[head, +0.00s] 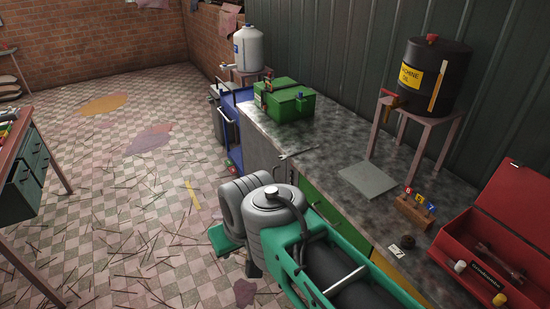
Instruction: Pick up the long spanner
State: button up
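A long, thin grey metal spanner (297,152) lies flat on the mottled grey worktop (335,150), near its front edge. It is in front of the green metal box, and nothing covers its visible length. My green and grey arm rises from the bottom of the head view, below and in front of the spanner, and is apart from it in the picture. My gripper's fingers cannot be made out; the arm's own links appear to hide them.
A green box (289,106) stands behind the spanner. A flat grey plate (367,180), a wooden block with numbered tags (413,212) and an open red toolbox (478,258) are to the right. A black oil drum (428,78) stands on a stool. Sticks litter the tiled floor.

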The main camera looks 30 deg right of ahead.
aim_at(284, 157)
jog(key=u, duration=0.6)
jog(key=i, duration=1.15)
jog(key=u, duration=0.3)
jog(key=i, duration=1.05)
jog(key=z, duration=0.95)
jog(key=i, duration=0.7)
jog(key=z, duration=1.15)
jog(key=i, duration=0.3)
jog(key=z, duration=0.25)
